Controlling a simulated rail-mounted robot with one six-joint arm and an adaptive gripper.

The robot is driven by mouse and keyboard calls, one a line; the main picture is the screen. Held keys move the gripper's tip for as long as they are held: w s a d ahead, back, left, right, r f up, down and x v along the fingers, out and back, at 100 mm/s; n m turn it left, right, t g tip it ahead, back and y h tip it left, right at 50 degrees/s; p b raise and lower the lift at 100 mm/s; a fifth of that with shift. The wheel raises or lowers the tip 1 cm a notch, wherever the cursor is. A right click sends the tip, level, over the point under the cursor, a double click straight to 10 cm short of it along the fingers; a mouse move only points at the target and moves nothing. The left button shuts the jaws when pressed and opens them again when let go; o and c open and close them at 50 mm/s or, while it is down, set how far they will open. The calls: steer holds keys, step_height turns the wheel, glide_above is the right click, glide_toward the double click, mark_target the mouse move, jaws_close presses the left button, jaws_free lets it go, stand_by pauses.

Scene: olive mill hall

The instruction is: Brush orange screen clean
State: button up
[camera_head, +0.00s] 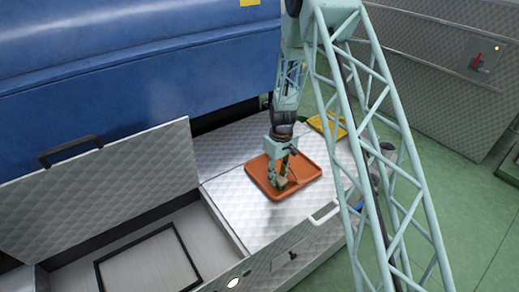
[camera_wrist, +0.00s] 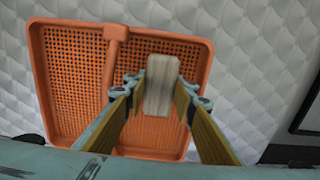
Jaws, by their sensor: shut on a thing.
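The orange screen (camera_head: 255,170) lies flat on the quilted metal top, with a raised rim. In the wrist view the screen (camera_wrist: 72,75) shows a mesh of small holes and an orange bar running down it from the far rim. My gripper (camera_head: 282,182) points down over the screen. In the wrist view its yellow-lined fingers are shut on a pale, block-shaped brush (camera_wrist: 161,82), which is over the right part of the mesh. The brush's underside is hidden, so I cannot tell whether it touches the mesh.
A yellow tray-like thing (camera_head: 324,124) lies behind the screen at the right. An open well with a black frame (camera_head: 150,262) is at the front left, beside a raised quilted lid (camera_head: 110,185). A blue machine (camera_head: 130,75) stands behind. Bare metal top surrounds the screen.

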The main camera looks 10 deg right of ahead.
steer(key=shift+w+a, duration=0.3)
steer(key=shift+w, duration=0.5)
steer(key=shift+w+a, duration=0.15)
steer(key=shift+w, duration=0.15)
steer(key=shift+w+a+r, duration=0.1)
steer(key=shift+w+a, duration=0.15)
steer(key=shift+w, duration=0.3)
steer(key=shift+w+a, duration=0.25)
steer(key=shift+w, duration=0.3)
steer(key=shift+w+a+f, duration=0.1)
steer(key=shift+w+a, duration=0.15)
steer(key=shift+w, duration=0.25)
steer(key=shift+w+a+f, duration=0.1)
steer(key=shift+w+a, duration=0.1)
steer(key=shift+w, duration=0.3)
steer(key=shift+w+a, duration=0.4)
steer(key=shift+w, duration=0.5)
steer(key=shift+w+a, duration=0.35)
steer(key=shift+w, duration=0.5)
steer(key=shift+w+a, duration=0.4)
steer(key=shift+w, duration=0.5)
step_height(320, 180, up, 9)
steer(key=p, duration=0.3)
steer(key=shift+f, duration=0.2)
